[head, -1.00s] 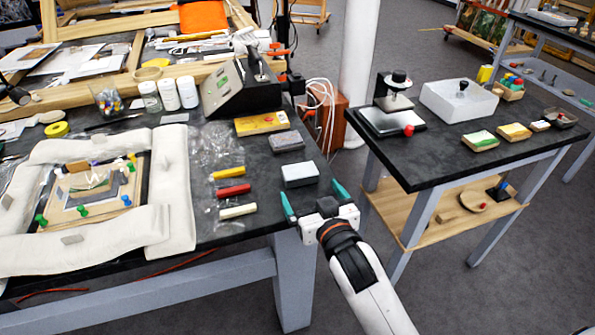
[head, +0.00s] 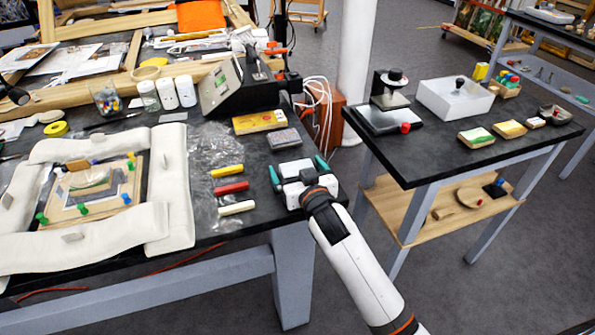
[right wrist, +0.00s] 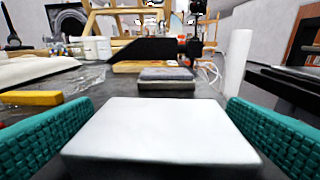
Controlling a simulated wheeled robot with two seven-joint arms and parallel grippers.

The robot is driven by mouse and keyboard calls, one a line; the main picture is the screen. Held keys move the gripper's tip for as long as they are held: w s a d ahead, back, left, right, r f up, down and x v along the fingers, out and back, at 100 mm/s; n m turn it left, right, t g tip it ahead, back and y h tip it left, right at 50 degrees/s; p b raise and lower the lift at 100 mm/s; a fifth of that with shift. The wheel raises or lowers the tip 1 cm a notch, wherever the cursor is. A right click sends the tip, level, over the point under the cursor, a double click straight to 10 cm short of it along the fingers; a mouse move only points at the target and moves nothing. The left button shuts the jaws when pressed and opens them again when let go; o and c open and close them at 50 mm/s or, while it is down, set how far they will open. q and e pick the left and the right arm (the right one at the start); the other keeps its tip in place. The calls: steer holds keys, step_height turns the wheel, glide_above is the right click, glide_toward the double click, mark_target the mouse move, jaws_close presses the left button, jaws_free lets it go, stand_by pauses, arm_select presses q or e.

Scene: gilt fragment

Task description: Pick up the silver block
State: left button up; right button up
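The pale silver block (head: 292,168) lies at the right edge of the dark bench. My right gripper (head: 297,172) has its two teal fingers on either side of the block, and its body hides part of it. In the right wrist view, the flat pale top of the block (right wrist: 160,132) fills the space between the spread fingers. The fingers look open, not closed on it. My left gripper is not in view.
A darker grey block (head: 284,139) lies just behind, with a yellow box (head: 261,122) beyond it. Yellow, red and cream sticks (head: 232,189) lie to the left on clear film. A gap separates this bench from the side table (head: 450,165).

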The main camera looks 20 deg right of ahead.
steer(key=c, duration=1.2)
steer(key=shift+r, duration=0.1)
